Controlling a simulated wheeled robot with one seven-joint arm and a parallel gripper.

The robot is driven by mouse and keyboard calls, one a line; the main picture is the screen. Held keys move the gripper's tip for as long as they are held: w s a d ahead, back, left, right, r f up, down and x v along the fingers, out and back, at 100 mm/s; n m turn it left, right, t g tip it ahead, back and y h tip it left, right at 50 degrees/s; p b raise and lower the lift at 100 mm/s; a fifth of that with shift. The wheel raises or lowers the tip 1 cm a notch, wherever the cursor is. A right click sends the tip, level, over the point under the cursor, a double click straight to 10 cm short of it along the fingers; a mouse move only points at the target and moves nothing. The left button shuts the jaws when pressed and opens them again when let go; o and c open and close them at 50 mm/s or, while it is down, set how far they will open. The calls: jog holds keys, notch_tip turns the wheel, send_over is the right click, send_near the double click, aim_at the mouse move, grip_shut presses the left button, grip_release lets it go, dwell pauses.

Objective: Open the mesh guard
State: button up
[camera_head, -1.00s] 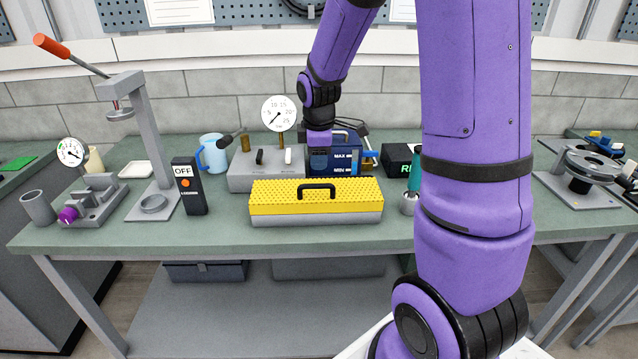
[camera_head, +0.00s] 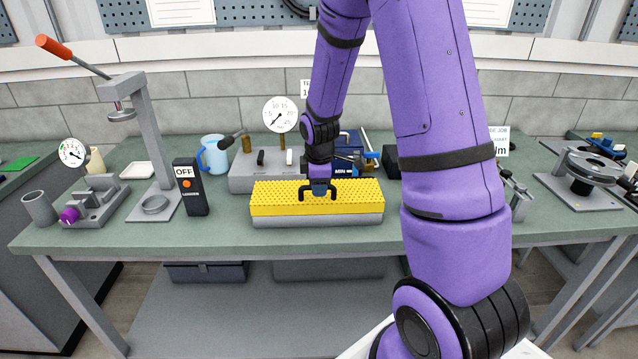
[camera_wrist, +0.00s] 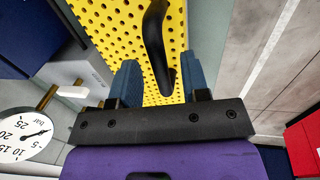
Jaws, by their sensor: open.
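The mesh guard (camera_head: 275,198) is a yellow perforated cover lying closed on a long grey base on the bench. Its black arched handle (camera_head: 303,194) stands on top. The guard also fills the upper middle of the wrist view (camera_wrist: 105,22), with the handle (camera_wrist: 153,45) above and between the fingers. My gripper (camera_head: 320,190) is at the handle, reaching down from behind. In the wrist view my gripper (camera_wrist: 160,80) has its two blue fingers apart, one on each side of the handle's near end. I cannot tell whether either finger touches it.
Behind the guard stand a grey block with a pressure gauge (camera_head: 280,115) and a blue box (camera_head: 350,146). A black OFF switch box (camera_head: 189,187) and a lever press (camera_head: 140,140) stand left. The bench front is clear.

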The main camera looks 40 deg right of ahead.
grip_shut()
jog(key=shift+w+d+r, duration=0.1)
jog(key=shift+r, duration=0.05)
